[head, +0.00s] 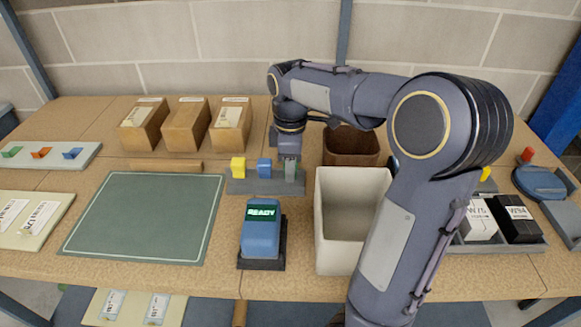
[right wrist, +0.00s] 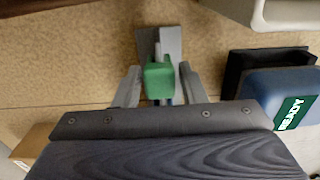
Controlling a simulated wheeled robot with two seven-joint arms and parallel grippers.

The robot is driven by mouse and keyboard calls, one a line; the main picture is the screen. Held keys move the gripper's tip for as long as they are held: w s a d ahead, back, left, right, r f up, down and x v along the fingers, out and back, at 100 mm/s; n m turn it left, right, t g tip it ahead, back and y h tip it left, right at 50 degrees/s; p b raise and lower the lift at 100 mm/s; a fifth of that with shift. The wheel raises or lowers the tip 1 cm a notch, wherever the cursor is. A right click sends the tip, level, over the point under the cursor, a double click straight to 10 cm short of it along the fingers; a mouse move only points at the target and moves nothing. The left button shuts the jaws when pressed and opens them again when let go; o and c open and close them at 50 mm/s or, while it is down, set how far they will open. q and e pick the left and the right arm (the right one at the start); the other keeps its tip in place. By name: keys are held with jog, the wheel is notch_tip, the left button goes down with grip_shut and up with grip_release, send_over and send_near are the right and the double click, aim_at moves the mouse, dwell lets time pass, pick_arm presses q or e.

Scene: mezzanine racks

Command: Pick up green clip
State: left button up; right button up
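The green clip (right wrist: 160,78) shows in the right wrist view, standing on a grey holder (right wrist: 168,42). My right gripper (right wrist: 160,88) is open, with one finger on each side of the clip and a narrow gap showing at each side. In the head view my right gripper (head: 290,172) reaches down at the right end of the grey holder (head: 250,186), beside a blue clip (head: 264,167) and a yellow clip (head: 238,167). The green clip there is mostly hidden by the gripper. My left gripper is not in view.
A blue device reading READY (head: 261,235) stands in front of the holder. A cream bin (head: 340,178) and a brown bin (head: 350,146) are to the right. A pale strip (head: 50,164) with small coloured pieces lies far left. The green mat (head: 145,215) is clear.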

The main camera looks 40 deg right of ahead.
jog(key=c, duration=0.6)
jog(key=shift+r, duration=0.1)
